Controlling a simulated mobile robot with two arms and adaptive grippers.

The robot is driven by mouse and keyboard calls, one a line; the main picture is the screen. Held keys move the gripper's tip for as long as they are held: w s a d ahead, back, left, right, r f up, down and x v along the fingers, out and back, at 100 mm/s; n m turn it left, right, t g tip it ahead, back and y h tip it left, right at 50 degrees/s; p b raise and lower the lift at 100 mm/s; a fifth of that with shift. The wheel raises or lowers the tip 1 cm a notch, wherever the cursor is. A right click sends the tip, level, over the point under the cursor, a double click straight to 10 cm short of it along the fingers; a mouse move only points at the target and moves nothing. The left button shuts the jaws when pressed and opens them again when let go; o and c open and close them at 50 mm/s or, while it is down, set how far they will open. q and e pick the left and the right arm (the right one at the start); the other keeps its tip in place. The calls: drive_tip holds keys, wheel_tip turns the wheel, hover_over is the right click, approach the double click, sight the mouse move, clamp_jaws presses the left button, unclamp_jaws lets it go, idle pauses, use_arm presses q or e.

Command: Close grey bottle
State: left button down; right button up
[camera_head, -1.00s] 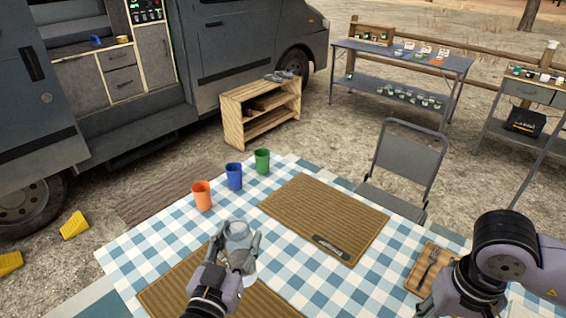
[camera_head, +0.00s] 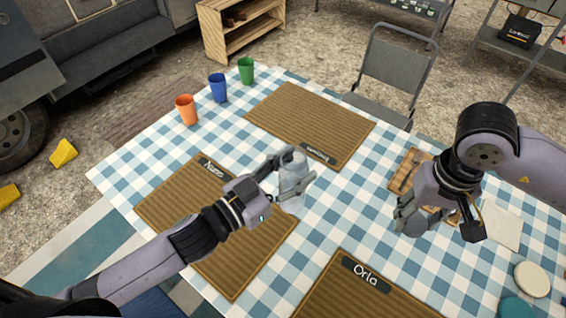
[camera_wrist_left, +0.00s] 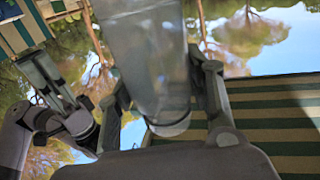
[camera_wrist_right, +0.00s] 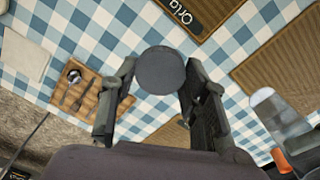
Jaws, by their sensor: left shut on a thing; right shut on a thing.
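The grey bottle (camera_head: 292,178) is see-through, and my left gripper (camera_head: 287,180) is shut around it above the checked table. In the left wrist view, the bottle (camera_wrist_left: 150,60) stands between the fingers. My right gripper (camera_head: 420,214) is shut on a round grey lid (camera_head: 411,227), well to the right of the bottle. In the right wrist view, the lid (camera_wrist_right: 160,70) sits between the fingertips, and the bottle (camera_wrist_right: 275,112) is off to the right. Lid and bottle are apart. The bottle's mouth is hard to make out.
Orange (camera_head: 186,110), blue (camera_head: 217,88) and green (camera_head: 246,71) cups stand at the table's far left edge. Brown placemats (camera_head: 310,125) lie on the checked cloth (camera_head: 330,215). A wooden tray (camera_head: 404,170) with cutlery lies behind my right gripper. A round cream object (camera_head: 531,279) is at right.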

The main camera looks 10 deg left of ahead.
drive_tip(key=w+a+r+n, duration=0.2)
drive_tip(key=a+r, duration=0.5)
drive_tip(key=a, duration=0.5)
drive_tip(key=w+a+r+n, duration=0.2)
drive_tip(key=w+a+r, duration=0.2)
drive_tip(key=a+r, duration=0.4)
drive_tip(key=a, duration=0.4)
drive_tip(key=shift+n, duration=0.3)
drive_tip(key=shift+f, duration=0.25)
drive_tip(key=shift+w+f, duration=0.1)
drive_tip(key=shift+f, duration=1.75)
